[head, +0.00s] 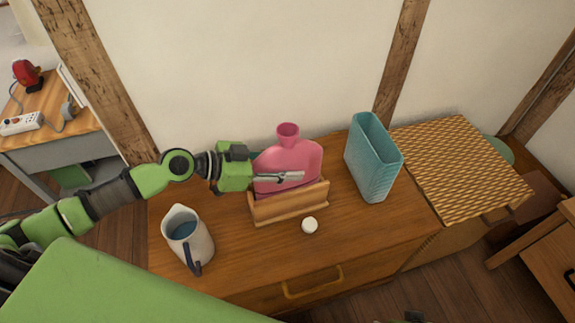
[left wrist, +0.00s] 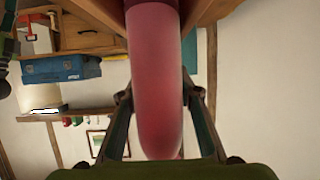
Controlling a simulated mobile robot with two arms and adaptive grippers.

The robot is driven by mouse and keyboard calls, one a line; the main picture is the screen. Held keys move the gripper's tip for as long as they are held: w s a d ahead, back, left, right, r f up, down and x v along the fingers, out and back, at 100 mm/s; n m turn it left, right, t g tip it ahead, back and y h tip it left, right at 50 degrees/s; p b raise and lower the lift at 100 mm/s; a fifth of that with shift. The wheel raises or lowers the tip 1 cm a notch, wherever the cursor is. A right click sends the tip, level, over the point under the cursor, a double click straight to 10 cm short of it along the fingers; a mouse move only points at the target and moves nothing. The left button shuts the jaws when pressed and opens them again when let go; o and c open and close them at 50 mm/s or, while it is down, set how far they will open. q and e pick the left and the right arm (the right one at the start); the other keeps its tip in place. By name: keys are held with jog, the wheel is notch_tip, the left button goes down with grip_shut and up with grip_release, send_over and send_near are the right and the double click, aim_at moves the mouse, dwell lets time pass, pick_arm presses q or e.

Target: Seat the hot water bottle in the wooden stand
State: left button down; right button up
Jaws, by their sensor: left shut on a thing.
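The pink hot water bottle (head: 293,157) stands upright in the wooden stand (head: 290,208), its open neck at the top and its lower part behind the stand's front wall. I cannot tell whether it rests on the stand's bottom. My left gripper (head: 290,177) comes in from the left and is shut on the bottle, one finger across its front face. In the left wrist view the bottle (left wrist: 155,90) lies between the two fingers (left wrist: 158,105). My right gripper does not show.
A pitcher (head: 189,238) stands on the dresser (head: 350,235) at the front left. A small white cap (head: 310,225) lies in front of the stand. A teal container (head: 372,160) stands to the right, beside a woven-topped chest (head: 455,165).

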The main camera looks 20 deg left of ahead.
aim_at(265, 168)
pick_arm(q)
jog(key=c, duration=1.5)
grip_release()
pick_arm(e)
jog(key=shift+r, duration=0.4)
pick_arm(q)
jog(key=shift+r, duration=0.2)
jog(key=v, duration=0.5)
jog(key=shift+s+a+f+b, duration=0.1)
jog(key=shift+s+a+b, duration=0.2)
jog(key=shift+b, duration=0.05)
jog(key=v, duration=0.6)
jog(key=shift+r+p, duration=0.2)
jog(key=shift+p, duration=0.25)
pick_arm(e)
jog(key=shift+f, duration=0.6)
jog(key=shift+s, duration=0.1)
